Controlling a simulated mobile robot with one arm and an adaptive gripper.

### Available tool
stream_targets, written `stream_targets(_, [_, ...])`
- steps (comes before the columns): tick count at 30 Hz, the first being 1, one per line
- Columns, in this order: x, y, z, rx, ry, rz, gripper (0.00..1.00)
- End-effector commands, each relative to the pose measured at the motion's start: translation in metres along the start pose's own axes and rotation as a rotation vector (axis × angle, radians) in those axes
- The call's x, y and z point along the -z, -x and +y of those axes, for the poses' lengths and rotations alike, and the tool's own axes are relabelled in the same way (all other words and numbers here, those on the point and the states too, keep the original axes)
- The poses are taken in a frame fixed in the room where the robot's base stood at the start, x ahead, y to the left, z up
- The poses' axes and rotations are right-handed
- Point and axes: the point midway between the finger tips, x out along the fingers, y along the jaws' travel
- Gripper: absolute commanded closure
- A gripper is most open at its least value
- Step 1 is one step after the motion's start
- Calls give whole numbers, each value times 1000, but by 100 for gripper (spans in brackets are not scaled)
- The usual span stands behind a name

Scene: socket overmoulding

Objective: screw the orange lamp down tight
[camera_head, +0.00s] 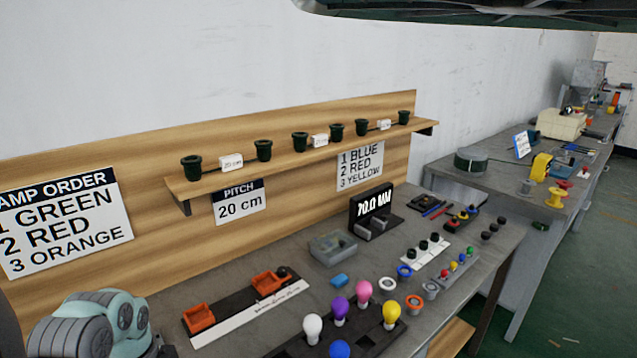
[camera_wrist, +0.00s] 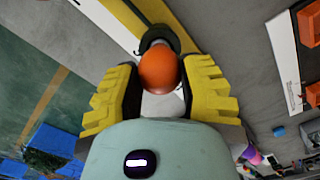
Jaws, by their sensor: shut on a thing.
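The orange lamp (camera_wrist: 158,70) shows as a round bulb in the middle of the wrist view. My gripper (camera_wrist: 158,78) has its yellow fingers on either side of the lamp and is shut on it. A dark round socket (camera_wrist: 156,36) lies directly beyond the lamp, lined up with it. The bulb hides the lamp's base, so I cannot tell how far it sits in the socket. Neither the orange lamp nor my gripper shows in the head view.
The bench carries purple (camera_head: 340,307), pink (camera_head: 364,288), yellow (camera_head: 390,311) and white (camera_head: 312,328) lamps near its front. Several dark green sockets line the wooden shelf (camera_head: 225,180). A lamp order sign (camera_head: 65,222) reads green, red, orange. A long holder (camera_head: 245,308) with orange blocks lies nearby.

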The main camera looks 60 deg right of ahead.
Motion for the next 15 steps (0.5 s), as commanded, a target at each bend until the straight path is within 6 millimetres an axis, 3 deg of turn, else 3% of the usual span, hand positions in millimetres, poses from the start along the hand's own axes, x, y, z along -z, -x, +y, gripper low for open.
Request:
stream_targets(9, [0,-2,0,0,-363,-1,87])
stream_targets(15, [1,-1,0,0,-387,0,87])
